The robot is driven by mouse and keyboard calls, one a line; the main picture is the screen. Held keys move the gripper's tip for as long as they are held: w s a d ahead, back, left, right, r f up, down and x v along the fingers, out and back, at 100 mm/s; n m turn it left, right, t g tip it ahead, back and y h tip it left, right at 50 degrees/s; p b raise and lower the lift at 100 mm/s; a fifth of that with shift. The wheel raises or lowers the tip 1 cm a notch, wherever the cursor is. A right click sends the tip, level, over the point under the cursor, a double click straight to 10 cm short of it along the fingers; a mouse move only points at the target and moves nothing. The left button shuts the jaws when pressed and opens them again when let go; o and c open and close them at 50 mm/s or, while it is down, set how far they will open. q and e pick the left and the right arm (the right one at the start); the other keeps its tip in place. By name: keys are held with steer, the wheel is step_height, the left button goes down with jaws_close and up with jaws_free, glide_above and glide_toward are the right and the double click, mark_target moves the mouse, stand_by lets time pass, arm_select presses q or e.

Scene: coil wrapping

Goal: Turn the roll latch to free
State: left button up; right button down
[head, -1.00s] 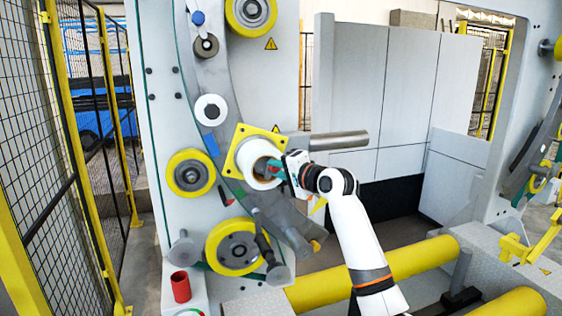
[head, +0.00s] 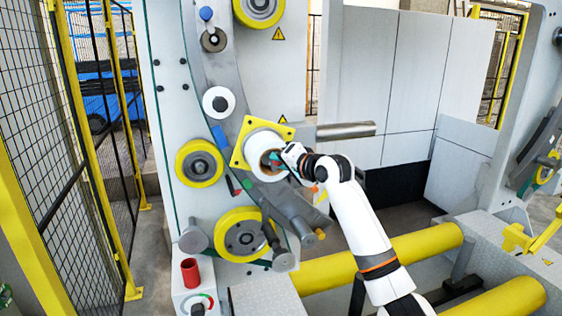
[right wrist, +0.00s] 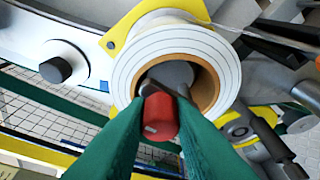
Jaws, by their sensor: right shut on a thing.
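The white roll (head: 262,140) sits on the wrapping machine in front of a yellow square plate (head: 237,158). In the right wrist view the roll (right wrist: 222,62) shows its ringed end face and brown core. The latch, a grey piece with a red grip (right wrist: 160,120), stands at the mouth of the core. My right gripper (head: 274,160) is at the core. In the right wrist view its green fingers (right wrist: 160,125) are shut on the red grip from both sides. The latch's inner end is hidden in the core. My left gripper is not in view.
Yellow rollers (head: 200,163) and a white spool (head: 218,103) stand beside the roll on the machine. A grey bar (head: 345,130) sticks out to its right. A red cup-like cylinder (head: 190,272) stands below left. A yellow-framed fence (head: 60,150) is at the left.

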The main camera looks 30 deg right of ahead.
steer(key=shift+f, duration=0.1)
steer(key=c, duration=1.3)
jaws_free()
steer(key=shift+a, duration=0.1)
steer(key=shift+o, duration=0.2)
steer(key=b+v, duration=0.4)
steer(key=v, duration=0.8)
